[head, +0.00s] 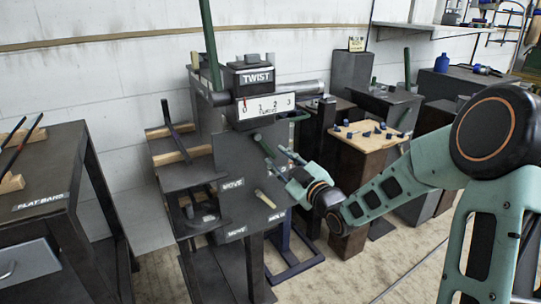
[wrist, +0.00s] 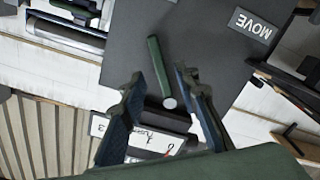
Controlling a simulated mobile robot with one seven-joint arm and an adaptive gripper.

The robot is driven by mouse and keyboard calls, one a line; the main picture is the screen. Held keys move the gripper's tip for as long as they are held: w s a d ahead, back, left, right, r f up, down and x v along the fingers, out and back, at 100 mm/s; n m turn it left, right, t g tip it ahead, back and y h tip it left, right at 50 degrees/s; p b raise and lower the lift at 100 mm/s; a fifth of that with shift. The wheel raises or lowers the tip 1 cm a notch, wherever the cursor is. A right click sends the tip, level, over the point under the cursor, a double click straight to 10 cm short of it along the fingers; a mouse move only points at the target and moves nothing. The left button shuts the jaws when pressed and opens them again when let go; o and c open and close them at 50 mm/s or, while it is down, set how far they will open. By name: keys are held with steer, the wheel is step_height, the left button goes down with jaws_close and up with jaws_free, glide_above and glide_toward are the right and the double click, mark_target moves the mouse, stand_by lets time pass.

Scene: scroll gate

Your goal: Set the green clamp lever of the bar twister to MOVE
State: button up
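The bar twister (head: 228,150) stands in the middle of the head view, with a TWIST sign on top and a dark front plate. The green clamp lever (head: 263,145) slants from the upper part of this plate. My gripper (head: 288,165) is just right of it in the head view. In the wrist view the green lever (wrist: 158,66) lies between the two dark fingers of my open gripper (wrist: 160,74), with gaps on both sides. Its round grey end faces the camera. A MOVE label (wrist: 253,24) shows upside down on the plate there.
A tall green handle (head: 209,40) rises from the top. A flat-bars table (head: 45,180) is at left; a wood-topped stand (head: 365,135) is behind my arm.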

mark_target(269, 150)
steer(key=shift+b+x, duration=0.4)
steer(key=shift+x, duration=2.25)
steer(key=shift+c, duration=0.4)
jaws_close()
